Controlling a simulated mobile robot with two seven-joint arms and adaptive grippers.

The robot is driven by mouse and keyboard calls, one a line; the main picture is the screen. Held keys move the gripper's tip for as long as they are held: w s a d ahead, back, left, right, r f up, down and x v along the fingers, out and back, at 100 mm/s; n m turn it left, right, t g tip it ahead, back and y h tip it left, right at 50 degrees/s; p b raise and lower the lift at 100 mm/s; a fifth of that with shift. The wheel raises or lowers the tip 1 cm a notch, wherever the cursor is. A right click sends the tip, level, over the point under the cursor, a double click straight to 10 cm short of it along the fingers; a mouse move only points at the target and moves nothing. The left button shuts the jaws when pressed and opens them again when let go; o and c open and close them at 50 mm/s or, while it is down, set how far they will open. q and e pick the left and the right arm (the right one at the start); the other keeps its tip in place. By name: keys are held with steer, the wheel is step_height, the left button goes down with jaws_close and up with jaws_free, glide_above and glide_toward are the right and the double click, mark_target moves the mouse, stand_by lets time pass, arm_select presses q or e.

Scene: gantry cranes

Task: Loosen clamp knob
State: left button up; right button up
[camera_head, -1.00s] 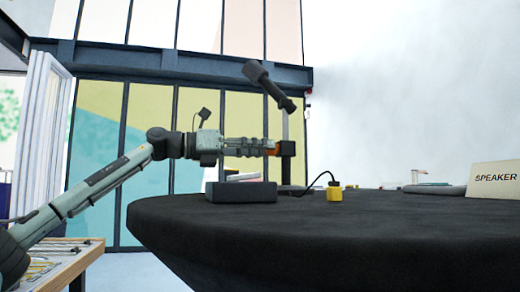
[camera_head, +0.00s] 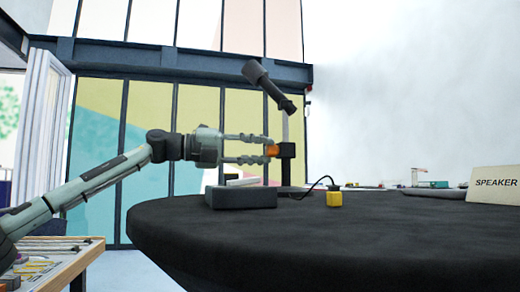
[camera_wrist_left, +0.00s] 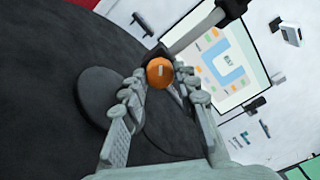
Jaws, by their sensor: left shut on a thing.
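The orange clamp knob (camera_head: 272,151) sits on the side of a dark clamp block (camera_head: 287,150) on an upright post above the black round table. A dark angled head (camera_head: 268,85) tops the post. My left gripper (camera_head: 268,150) reaches in from the left, its fingertips at the knob and shut on it. In the left wrist view the knob (camera_wrist_left: 160,71) shows its round face with a pale mark, between the two fingers (camera_wrist_left: 160,85). My right gripper is not in view.
A wooden table (camera_head: 70,262) with small items stands at lower left.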

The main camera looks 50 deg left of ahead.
arm_select(q)
steer(key=n, duration=0.3)
steer(key=shift+n+p, duration=0.35)
steer(key=shift+n, duration=0.05)
steer(key=n, duration=0.3)
steer(key=shift+p, duration=0.4)
steer(key=shift+n, duration=0.6)
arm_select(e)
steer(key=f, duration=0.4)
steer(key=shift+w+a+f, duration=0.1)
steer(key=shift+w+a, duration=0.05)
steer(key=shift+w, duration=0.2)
arm_select(q)
steer(key=shift+n, duration=0.3)
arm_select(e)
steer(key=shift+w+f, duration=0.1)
arm_select(q)
steer(key=o, duration=1)
steer(key=shift+c, duration=0.2)
steer(key=shift+o, duration=1)
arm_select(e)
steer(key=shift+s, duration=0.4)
arm_select(q)
steer(key=shift+s, duration=0.1)
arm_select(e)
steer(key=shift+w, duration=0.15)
